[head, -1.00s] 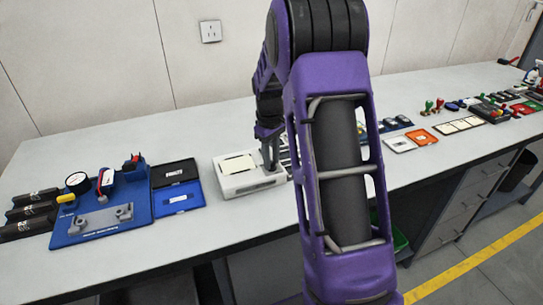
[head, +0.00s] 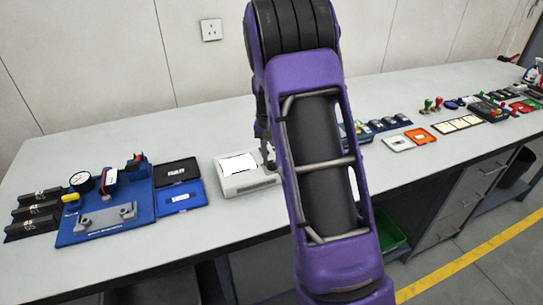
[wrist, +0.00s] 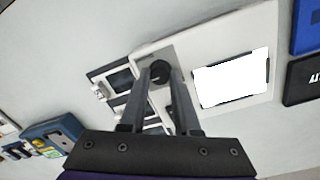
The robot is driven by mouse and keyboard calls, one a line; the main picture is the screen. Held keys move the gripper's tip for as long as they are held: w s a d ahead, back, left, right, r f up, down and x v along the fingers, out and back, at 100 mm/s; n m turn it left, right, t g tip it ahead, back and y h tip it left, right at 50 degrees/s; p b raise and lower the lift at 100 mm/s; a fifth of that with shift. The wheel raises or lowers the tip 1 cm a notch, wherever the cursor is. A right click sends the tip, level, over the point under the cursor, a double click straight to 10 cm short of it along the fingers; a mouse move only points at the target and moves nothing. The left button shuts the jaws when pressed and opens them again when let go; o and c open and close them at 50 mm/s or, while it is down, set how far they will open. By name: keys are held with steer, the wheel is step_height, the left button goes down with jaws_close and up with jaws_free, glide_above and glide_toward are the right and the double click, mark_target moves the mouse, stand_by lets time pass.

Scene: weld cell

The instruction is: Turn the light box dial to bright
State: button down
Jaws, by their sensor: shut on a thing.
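The light box (head: 250,183) is a white case on the bench, left of my arm in the head view. It also shows in the wrist view (wrist: 190,35). Its screen (wrist: 232,78) glows plain white. The dial (wrist: 160,70) is a dark round knob on a grey plate beside the screen. My gripper (wrist: 159,82) is shut on the dial, one finger on each side. In the head view my arm hides the dial and most of the gripper.
A blue fixture board (head: 105,222) with a gauge and clamp stands left of the box. An open black and blue case (head: 180,198) lies between them. Small dark-screened devices (wrist: 120,80) sit close beside the dial. Bare bench lies in front of the box.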

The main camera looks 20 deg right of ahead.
mark_target(269, 162)
steer(key=shift+m, duration=0.8)
steer(key=c, duration=0.6)
jaws_free()
steer(key=r, duration=1.1)
steer(key=r+p, duration=0.1)
steer(key=r, duration=0.5)
steer(key=shift+w+a+r, duration=0.2)
steer(key=shift+a+r, duration=0.05)
